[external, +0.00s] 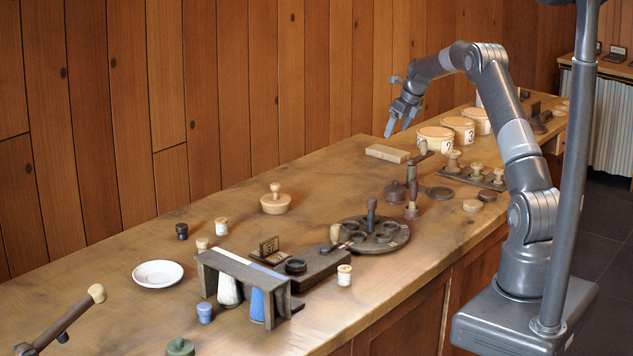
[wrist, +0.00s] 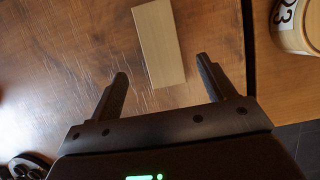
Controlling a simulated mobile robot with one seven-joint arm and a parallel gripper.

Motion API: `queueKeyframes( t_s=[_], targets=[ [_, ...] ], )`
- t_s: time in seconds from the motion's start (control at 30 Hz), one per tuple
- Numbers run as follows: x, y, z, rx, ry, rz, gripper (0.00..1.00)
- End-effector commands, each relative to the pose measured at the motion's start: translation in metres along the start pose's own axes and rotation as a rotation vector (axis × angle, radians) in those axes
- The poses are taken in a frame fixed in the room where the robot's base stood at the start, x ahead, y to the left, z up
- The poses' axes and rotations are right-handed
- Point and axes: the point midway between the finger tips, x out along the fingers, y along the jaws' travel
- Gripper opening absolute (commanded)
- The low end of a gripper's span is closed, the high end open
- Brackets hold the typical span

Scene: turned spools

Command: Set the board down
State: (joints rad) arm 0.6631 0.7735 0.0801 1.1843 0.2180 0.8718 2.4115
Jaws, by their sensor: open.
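The board (external: 388,153) is a small pale wooden block lying flat on the long wooden counter, towards the wall side. It also shows in the wrist view (wrist: 158,42), between and beyond the fingertips. My gripper (external: 399,124) is open and empty, above the board and apart from it. In the wrist view the two dark fingers of my gripper (wrist: 162,70) are spread wide, with the board's near end just ahead of the gap between them. Nothing hides the board in the wrist view.
Several round tubs with pale lids (external: 436,138) stand right of the board; a numbered one (wrist: 293,25) shows in the wrist view. The counter (external: 320,175) left of the board is clear.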

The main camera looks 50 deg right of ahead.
Motion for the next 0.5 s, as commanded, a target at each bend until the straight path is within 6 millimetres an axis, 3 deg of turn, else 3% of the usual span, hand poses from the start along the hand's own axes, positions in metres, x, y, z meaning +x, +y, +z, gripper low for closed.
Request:
queueKeyframes(
  t_s=[0.1, 0.33, 0.43, 0.5],
  targets=[
    [-0.022, 0.000, 0.000, 0.000, -0.001, -0.001, 0.76],
    [-0.045, 0.004, 0.001, -0.017, 0.000, 0.000, 0.76],
    [-0.061, 0.022, 0.005, -0.101, -0.002, -0.002, 0.76],
    [-0.078, 0.044, 0.008, -0.211, -0.001, -0.003, 0.76]
  ],
)
